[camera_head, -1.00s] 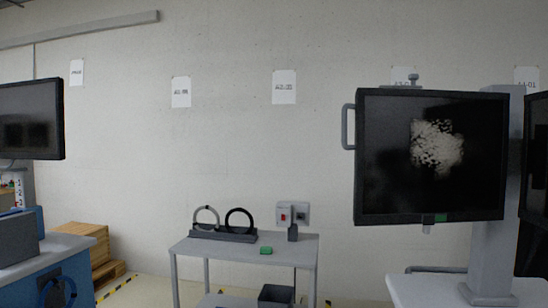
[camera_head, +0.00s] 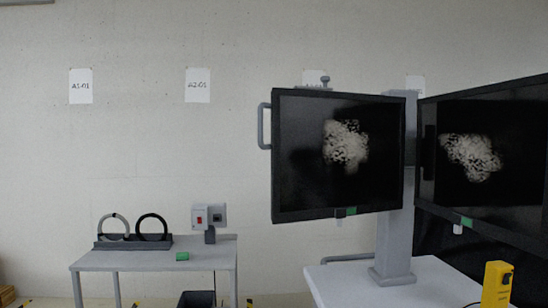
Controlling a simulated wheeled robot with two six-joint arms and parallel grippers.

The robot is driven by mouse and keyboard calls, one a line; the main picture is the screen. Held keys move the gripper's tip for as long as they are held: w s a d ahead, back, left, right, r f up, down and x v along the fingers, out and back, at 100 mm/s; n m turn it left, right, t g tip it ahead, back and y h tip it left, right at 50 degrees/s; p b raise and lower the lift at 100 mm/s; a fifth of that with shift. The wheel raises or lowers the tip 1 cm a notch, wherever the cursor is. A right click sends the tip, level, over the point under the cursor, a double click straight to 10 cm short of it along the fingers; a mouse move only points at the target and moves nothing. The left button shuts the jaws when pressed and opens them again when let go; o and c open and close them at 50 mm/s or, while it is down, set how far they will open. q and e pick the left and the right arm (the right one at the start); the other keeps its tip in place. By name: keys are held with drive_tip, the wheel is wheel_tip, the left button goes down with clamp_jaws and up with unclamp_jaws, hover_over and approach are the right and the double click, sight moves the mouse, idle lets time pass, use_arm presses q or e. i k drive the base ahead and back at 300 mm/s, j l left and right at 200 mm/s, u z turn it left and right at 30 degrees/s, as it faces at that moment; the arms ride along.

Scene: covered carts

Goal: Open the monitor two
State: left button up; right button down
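Two black-framed monitors stand at the right on a grey post (camera_head: 395,235). The nearer-to-centre monitor (camera_head: 300,165) has a grey side handle (camera_head: 264,126) on its left edge and a green mark under its lower edge. The other monitor (camera_head: 505,195) is angled and cut off by the right edge of the view. Both screens show a pale speckled patch on black. The frames do not show which one is monitor two. Neither of my grippers is in view.
A white cart top (camera_head: 345,285) carries the post, with a yellow device (camera_head: 497,284) at its right. A dark bin is below.

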sight(482, 152)
drive_tip(key=z, duration=1.35)
